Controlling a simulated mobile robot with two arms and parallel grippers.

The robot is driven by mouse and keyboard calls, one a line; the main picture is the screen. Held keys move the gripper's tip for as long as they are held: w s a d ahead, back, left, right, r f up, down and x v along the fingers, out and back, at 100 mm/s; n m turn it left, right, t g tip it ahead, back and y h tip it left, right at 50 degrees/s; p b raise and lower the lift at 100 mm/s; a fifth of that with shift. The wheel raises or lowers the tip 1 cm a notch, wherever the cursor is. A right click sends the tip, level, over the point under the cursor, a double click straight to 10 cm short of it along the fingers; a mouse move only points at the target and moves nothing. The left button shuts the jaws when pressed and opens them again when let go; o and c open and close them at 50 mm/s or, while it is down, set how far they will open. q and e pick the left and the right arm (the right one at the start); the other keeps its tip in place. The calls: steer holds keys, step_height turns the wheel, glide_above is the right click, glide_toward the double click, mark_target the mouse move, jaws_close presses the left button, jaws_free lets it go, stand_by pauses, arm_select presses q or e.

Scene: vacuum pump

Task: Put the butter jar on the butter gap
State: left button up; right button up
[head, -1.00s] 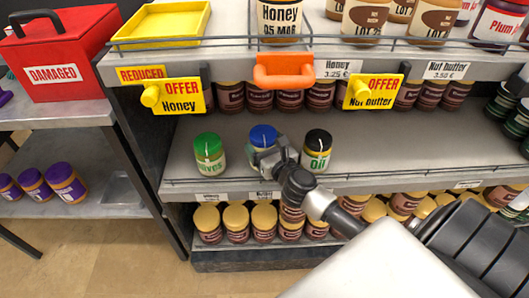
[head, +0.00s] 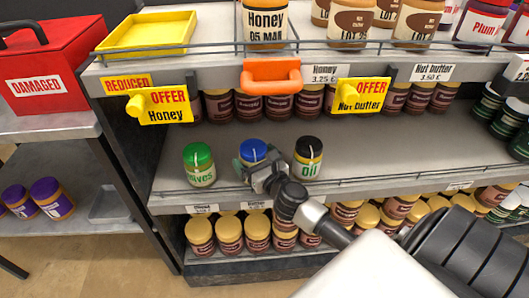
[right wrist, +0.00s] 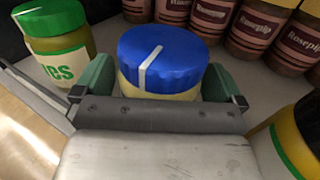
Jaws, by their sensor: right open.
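The blue-lidded jar (head: 252,152), which I take as the butter jar, stands upright on the middle shelf between the green-lidded olives jar (head: 199,165) and the black-lidded oil jar (head: 308,158). Its label is hidden. My right gripper (head: 257,169) is at its front. In the right wrist view the open fingers stand on either side of the blue-lidded jar (right wrist: 163,60), with small gaps visible beside the lid. The butter gap appears to be the place between the olives and oil jars, where this jar stands. My left gripper is out of view.
A low wire rail (head: 350,178) runs along the shelf's front edge. Rosepip jars (right wrist: 272,30) stand behind. The shelf right of the oil jar is clear. An orange handle (head: 271,76) and yellow offer signs (head: 160,105) hang from the upper shelf.

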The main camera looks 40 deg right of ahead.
steer(key=s, duration=1.1)
steer(key=s+a+n+g+y, duration=0.25)
steer(key=a+n+y, duration=0.25)
steer(key=a+n, duration=0.5)
steer(key=s+a+n+g+y, duration=0.25)
steer(key=a+n+y, duration=0.35)
steer(key=n, duration=0.7)
steer(key=s+a+f+n+g+h, duration=0.2)
steer(key=s+f+n+g+h, duration=0.35)
steer(key=n, duration=0.55)
steer(key=s+d+f+n+g+h, duration=0.1)
steer(key=s+d+n+g+h, duration=0.3)
steer(key=s+d, duration=0.2)
steer(key=shift+d+n, duration=0.15)
steer(key=shift+n, duration=0.25)
steer(key=shift+w+f+p, duration=0.1)
steer(key=shift+p, duration=0.25)
